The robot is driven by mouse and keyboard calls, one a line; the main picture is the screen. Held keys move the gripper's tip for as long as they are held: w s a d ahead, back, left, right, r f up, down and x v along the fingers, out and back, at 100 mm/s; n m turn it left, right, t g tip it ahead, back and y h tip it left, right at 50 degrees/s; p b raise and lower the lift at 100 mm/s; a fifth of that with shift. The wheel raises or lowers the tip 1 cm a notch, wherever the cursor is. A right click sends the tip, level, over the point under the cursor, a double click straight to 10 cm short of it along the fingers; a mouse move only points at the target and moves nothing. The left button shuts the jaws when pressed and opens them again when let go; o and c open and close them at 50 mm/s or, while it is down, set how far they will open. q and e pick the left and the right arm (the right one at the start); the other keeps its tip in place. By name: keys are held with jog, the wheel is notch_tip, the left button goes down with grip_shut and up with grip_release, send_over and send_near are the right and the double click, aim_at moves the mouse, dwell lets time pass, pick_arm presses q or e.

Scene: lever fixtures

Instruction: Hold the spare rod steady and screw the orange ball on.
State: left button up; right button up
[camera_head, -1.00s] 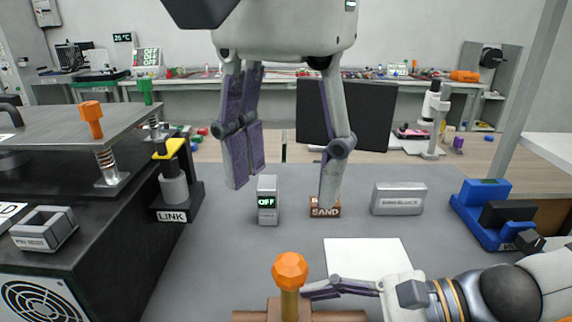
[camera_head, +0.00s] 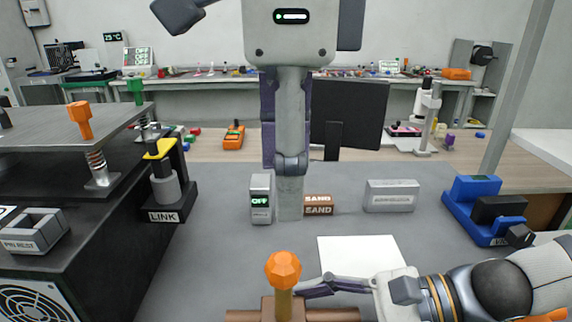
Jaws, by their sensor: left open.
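The orange ball (camera_head: 283,269) sits at the top of the brass-coloured spare rod (camera_head: 284,305), which stands upright in a brown holder (camera_head: 247,316) at the bottom middle. How far the ball is threaded on cannot be seen. My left gripper (camera_head: 289,205) hangs fingers down above and beyond the ball, apart from it. It is open and seen edge-on, so one finger largely covers the other. My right gripper (camera_head: 302,290) reaches in from the right, with its fingertips beside the rod just below the ball. The rod and ball partly hide its tips, so its grip cannot be told.
A box reading OFF (camera_head: 261,199), brown SAND blocks (camera_head: 318,206), a grey block (camera_head: 391,196) and a blue vise (camera_head: 477,203) stand farther back. A white sheet (camera_head: 362,255) lies right of the ball. The black LINK fixture (camera_head: 170,200) and bench are at left.

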aim_at(287, 257)
pick_arm(q)
notch_tip(287, 257, down, 12)
jog(key=shift+w, duration=0.15)
